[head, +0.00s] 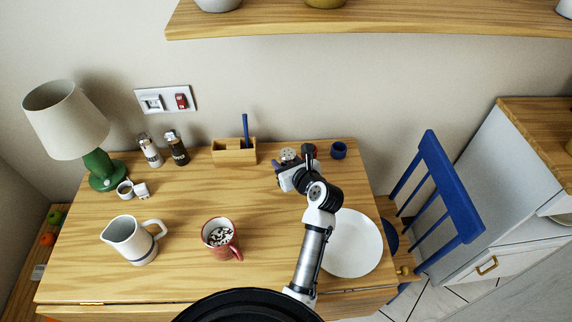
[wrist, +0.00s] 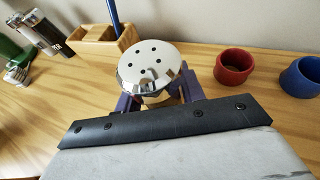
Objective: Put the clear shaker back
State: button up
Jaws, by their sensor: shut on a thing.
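My gripper (wrist: 158,94) is shut around a shaker with a round chrome lid (wrist: 150,66) pierced by several holes. The lid faces the wrist camera, and most of the body below it is hidden, so I cannot tell how clear it is. In the head view my gripper (head: 290,170) is over the back of the wooden table, right of the wooden holder, and the shaker's lid (head: 288,154) shows just beyond it. I cannot tell whether the shaker touches the table.
A wooden holder (head: 234,156) with a blue-handled item stands left of my gripper. A light shaker (head: 150,152) and a dark shaker (head: 177,150) stand farther left. A red cup (wrist: 233,68) and blue cup (head: 338,150) are to the right. A white plate (head: 352,245) lies near my arm.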

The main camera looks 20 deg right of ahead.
jog(key=o, duration=1)
jog(key=shift+o, duration=0.2)
jog(key=shift+s+r, duration=0.1)
jog(key=shift+r, duration=0.05)
jog(key=b+v, duration=0.1)
jog(key=v, duration=1.1)
